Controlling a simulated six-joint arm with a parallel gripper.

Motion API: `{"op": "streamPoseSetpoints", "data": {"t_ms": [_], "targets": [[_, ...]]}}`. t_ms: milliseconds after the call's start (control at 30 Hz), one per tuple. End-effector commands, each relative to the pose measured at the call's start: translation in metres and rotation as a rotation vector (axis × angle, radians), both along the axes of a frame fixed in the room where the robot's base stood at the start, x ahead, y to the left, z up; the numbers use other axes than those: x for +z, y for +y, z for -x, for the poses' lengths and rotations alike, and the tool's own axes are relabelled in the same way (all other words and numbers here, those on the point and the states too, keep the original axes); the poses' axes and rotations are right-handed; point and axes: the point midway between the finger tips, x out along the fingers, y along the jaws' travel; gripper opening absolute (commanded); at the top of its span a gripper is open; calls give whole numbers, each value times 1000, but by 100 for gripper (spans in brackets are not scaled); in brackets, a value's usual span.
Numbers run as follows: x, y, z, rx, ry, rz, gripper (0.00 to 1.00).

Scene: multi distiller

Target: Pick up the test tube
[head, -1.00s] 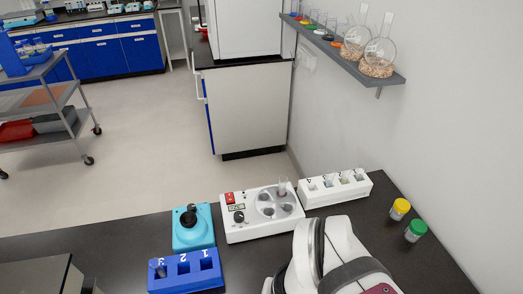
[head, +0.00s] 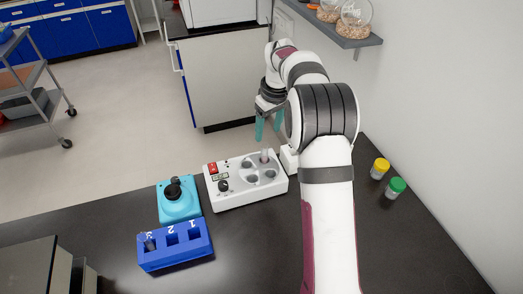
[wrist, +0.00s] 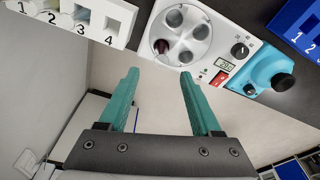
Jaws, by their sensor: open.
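A clear test tube (head: 264,156) stands upright in a well of the white multi-well device (head: 225,195). In the wrist view the tube (wrist: 162,46) shows dark reddish contents near the rim of the round plate. My gripper (head: 268,127) has teal fingers, open and empty, pointing down above and behind the device in the head view. In the wrist view the open fingers (wrist: 158,73) lie just below the tube in the picture, apart from it.
A blue numbered rack (head: 175,257) holds another tube (head: 149,242). A teal mixer (head: 179,205) stands behind it. A white numbered rack (wrist: 105,18) is mostly hidden by my arm in the head view. Yellow-capped (head: 380,168) and green-capped (head: 396,187) jars stand at right.

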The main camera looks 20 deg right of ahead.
Motion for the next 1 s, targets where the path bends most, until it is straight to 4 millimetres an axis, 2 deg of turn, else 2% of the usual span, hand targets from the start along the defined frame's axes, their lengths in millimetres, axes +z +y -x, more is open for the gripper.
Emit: {"op": "streamPoseSetpoints", "data": {"t_ms": [100,233,433,533,700,767,1000], "targets": [[-25,2,-3,0,3,-1,65],[-40,3,-5,-1,1,-1,65],[-79,6,-9,-2,3,-2,65],[-86,6,-10,-2,-1,-1,65],[-87,6,-11,-2,-2,-1,65],[-86,6,-11,-2,-2,-1,56],[-86,6,-11,-2,-2,-1,13]]}}
